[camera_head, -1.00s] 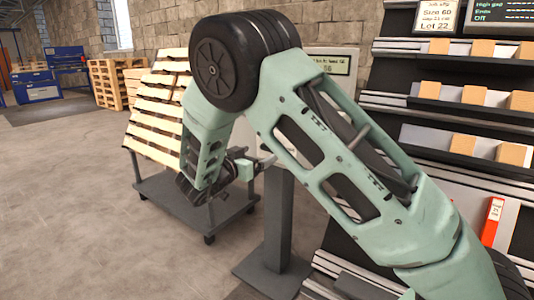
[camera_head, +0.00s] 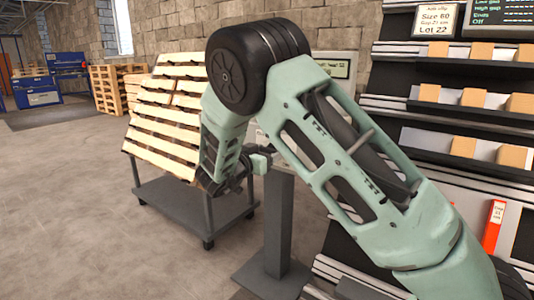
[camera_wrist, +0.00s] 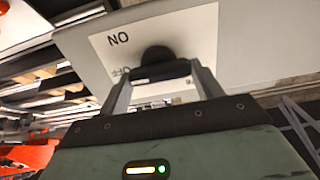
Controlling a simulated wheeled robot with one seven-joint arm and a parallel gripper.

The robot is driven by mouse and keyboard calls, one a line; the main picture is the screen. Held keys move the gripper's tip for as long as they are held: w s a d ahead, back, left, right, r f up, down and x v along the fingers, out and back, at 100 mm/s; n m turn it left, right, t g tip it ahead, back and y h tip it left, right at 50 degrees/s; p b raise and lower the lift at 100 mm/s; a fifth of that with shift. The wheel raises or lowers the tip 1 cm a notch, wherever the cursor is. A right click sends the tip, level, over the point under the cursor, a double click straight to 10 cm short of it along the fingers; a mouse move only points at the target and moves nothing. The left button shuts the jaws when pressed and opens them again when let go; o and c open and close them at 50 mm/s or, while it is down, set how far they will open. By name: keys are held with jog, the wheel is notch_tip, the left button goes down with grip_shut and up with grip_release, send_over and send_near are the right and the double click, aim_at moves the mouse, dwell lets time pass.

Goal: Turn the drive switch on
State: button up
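The switch panel (camera_wrist: 210,35) fills the upper part of the wrist view. Its white label (camera_wrist: 110,40) reads "NO" and, lower down, what looks like "OFF" turned upside down, partly covered. The drive switch, a dark knob (camera_wrist: 155,55), stands on the label just beyond my fingertips. My gripper (camera_wrist: 163,76) faces it with its fingers spread apart, one on each side of a dark bar in front of the knob. I cannot tell whether the fingers touch the switch. In the head view my gripper (camera_head: 262,160) is beside the top of the grey post (camera_head: 279,220), and the switch is hidden.
A cart (camera_head: 180,205) carrying tilted wooden pallets (camera_head: 165,130) stands left of the post. The floor at left is clear.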

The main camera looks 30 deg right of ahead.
jog(key=shift+m, duration=0.4)
jog(key=m+b, duration=0.4)
jog(key=m, duration=0.1)
jog(key=m+b, duration=0.4)
jog(key=m, duration=0.2)
jog(key=m+b, duration=0.4)
jog(key=m, duration=0.2)
jog(key=shift+s+f, duration=0.25)
jog(key=shift+f, duration=0.1)
jog(key=shift+b, duration=0.35)
jog(key=o, duration=1)
jog(key=shift+r, duration=0.1)
